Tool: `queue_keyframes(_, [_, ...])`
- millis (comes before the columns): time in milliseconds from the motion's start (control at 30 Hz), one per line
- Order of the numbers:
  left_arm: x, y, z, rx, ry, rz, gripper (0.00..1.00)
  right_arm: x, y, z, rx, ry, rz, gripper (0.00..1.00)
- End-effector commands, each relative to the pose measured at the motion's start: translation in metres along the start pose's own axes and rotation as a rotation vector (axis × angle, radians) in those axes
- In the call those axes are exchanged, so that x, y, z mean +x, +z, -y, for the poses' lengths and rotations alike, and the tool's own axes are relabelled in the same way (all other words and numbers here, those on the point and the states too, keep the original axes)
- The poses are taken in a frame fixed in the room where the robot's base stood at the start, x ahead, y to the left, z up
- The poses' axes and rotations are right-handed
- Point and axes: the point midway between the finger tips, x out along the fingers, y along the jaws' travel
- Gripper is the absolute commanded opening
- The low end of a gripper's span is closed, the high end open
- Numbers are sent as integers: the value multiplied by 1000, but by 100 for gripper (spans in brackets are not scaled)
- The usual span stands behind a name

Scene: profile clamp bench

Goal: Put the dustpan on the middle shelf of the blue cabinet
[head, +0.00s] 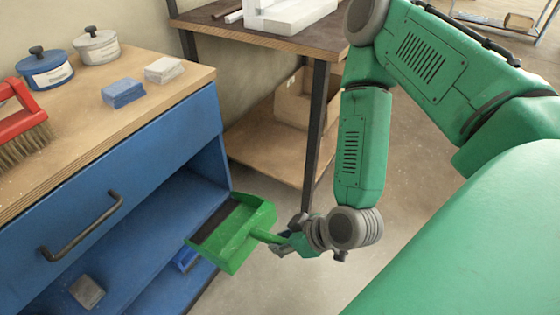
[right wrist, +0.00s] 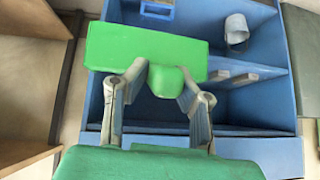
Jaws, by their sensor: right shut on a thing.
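The green dustpan (head: 232,248) is held out in front of the right end of the blue cabinet (head: 180,140) in the head view. Its pan points left toward the open shelves and its handle points right. My right gripper (head: 281,243) is shut on the handle. In the right wrist view, the fingers (right wrist: 163,80) sit on both sides of the handle, and the wide pan (right wrist: 130,47) covers part of the cabinet interior (right wrist: 262,105). I cannot tell whether the pan's edge is inside the opening. My left gripper is not in view.
On the cabinet top are a red brush (head: 25,125), two lidded pots (head: 45,68) and blue (head: 123,92) and white (head: 164,69) blocks. A grey block (head: 87,291) lies on a shelf. A white cup (right wrist: 236,30) stands inside. A dark-legged table (head: 318,130) stands behind.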

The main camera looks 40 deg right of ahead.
Motion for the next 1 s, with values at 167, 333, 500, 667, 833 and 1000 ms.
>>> queue_keyframes(167, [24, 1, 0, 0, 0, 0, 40, 10, 26, 25, -36, -40, -61, 0])
queue_keyframes(333, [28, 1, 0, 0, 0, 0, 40, 10, 28, 32, -44, -50, -85, 0])
queue_keyframes(500, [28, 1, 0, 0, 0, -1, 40, 18, 19, 31, -46, -49, -88, 0])
queue_keyframes(667, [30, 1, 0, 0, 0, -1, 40, 30, 6, 31, -46, -49, -88, 0])
queue_keyframes(833, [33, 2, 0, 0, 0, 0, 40, 44, -8, 31, -47, -49, -88, 0])
queue_keyframes(1000, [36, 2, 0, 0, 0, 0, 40, 57, -22, 30, -47, -48, -88, 0])
